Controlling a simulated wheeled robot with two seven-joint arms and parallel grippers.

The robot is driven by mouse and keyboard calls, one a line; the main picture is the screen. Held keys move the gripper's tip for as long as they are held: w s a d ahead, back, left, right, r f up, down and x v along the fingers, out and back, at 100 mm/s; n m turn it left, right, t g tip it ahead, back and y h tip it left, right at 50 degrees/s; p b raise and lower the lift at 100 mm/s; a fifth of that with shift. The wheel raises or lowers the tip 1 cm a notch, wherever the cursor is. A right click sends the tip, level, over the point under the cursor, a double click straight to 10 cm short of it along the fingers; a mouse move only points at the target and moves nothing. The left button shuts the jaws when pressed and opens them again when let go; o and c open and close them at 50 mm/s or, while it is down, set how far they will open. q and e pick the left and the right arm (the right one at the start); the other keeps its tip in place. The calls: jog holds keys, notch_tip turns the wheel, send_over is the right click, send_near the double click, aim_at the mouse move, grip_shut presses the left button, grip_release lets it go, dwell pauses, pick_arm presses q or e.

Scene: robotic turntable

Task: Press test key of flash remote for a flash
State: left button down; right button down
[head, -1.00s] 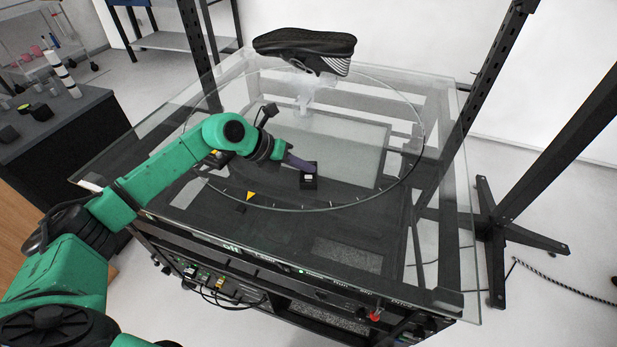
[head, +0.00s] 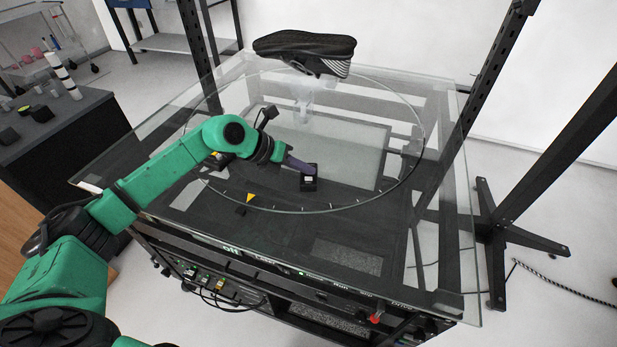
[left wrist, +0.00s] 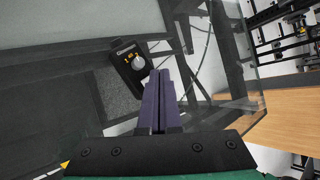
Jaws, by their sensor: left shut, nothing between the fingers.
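The flash remote (head: 308,183) is a small black box with a pale patch, lying on the glass turntable (head: 330,209). In the left wrist view the remote (left wrist: 127,58) shows a round grey dial and a yellow mark, just beyond and left of the fingertips. My left gripper (head: 311,171) is shut and empty, with its purple fingers pointing at the remote. The fingers (left wrist: 160,74) are pressed together in the left wrist view. I cannot tell whether the tips touch the remote; the test key is not distinguishable. My right gripper is out of view.
A black shoe (head: 305,50) sits above the back of the turntable on a clear stand (head: 303,97). A yellow triangle marker (head: 250,197) is at the front rim. Black upright posts (head: 478,95) stand at the right. A dark side table (head: 60,125) with small items is at the left.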

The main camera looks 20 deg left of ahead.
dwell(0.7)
pick_arm(q)
jog(key=shift+f+b, duration=0.3)
jog(key=shift+f, duration=0.1)
jog(key=shift+f+b, duration=0.3)
jog(key=shift+f, duration=0.15)
dwell(0.4)
jog(key=shift+r+p, duration=0.65)
jog(key=shift+r, duration=0.2)
jog(key=shift+r, duration=0.1)
notch_tip(320, 180, up, 5)
jog(key=p, duration=0.4)
